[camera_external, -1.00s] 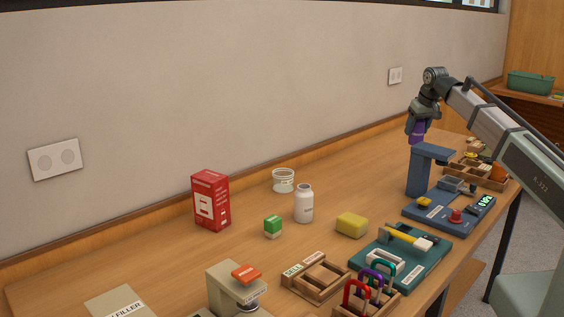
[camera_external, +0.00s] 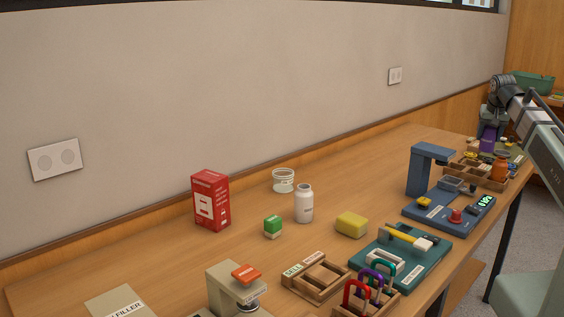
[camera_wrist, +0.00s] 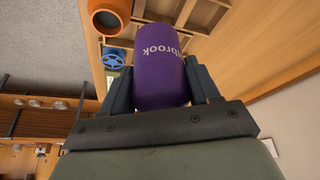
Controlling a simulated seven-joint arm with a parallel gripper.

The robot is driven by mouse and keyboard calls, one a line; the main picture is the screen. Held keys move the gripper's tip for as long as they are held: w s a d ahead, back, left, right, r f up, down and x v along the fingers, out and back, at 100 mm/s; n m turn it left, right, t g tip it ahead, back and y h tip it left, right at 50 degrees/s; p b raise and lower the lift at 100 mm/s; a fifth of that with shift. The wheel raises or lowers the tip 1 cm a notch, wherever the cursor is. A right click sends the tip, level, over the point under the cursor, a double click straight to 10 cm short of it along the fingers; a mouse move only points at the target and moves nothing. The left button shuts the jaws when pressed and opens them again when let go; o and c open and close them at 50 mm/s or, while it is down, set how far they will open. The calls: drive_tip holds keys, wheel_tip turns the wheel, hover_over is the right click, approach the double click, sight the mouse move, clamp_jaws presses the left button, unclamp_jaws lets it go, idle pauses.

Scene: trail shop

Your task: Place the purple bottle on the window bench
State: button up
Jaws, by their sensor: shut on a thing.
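The purple bottle (camera_external: 487,138) is held by my gripper (camera_external: 490,122) at the far right end of the long wooden table. In the wrist view the purple bottle (camera_wrist: 160,62) fills the space between the two dark fingers of my gripper (camera_wrist: 162,88), with white lettering on its side. The bottle appears to be above the table's far end, near the wooden divided tray; its exact height is hard to tell. A bench (camera_external: 548,99) with a green bin stands beyond the table at the far right; I cannot tell whether it is the window bench.
A wooden divided tray (camera_external: 463,172) and an orange jar (camera_external: 499,168) are close to the bottle. A blue stand (camera_external: 420,170) is left of them. A green bin (camera_external: 531,83) sits on the far bench.

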wheel_tip(320, 180, up, 11)
drive_tip(key=shift+w+r, duration=0.1)
drive_tip(key=s+a+n+y, duration=0.15)
drive_tip(key=a+n, duration=0.35)
drive_tip(key=a, duration=1.8)
drive_tip(key=s+a+n+y, duration=0.1)
drive_tip(key=s+a+n, duration=0.3)
drive_tip(key=a, duration=0.7)
drive_tip(key=s+a+n+y, duration=0.1)
drive_tip(key=s+a, duration=0.4)
drive_tip(key=a, duration=0.6)
drive_tip(key=s+a+n+g+y, duration=0.15)
drive_tip(key=s+a+n, duration=0.35)
drive_tip(key=s+a, duration=1.1)
drive_tip(key=s+a+n+g+y, duration=0.15)
drive_tip(key=s+a+n, duration=0.25)
drive_tip(key=s+a, duration=1.25)
drive_tip(key=shift+g+h, duration=0.25)
drive_tip(key=shift+g, duration=0.05)
drive_tip(key=shift+s+d+f, duration=0.6)
drive_tip(key=shift+d+f, duration=0.1)
drive_tip(key=shift+f, duration=3.2)
drive_tip(key=shift+s+d+f, duration=0.6)
drive_tip(key=shift+d+f, duration=0.15)
drive_tip(key=shift+f, duration=3.15)
drive_tip(key=shift+s+d+f, duration=0.6)
drive_tip(key=shift+d+f, duration=0.1)
drive_tip(key=shift+f, duration=3.2)
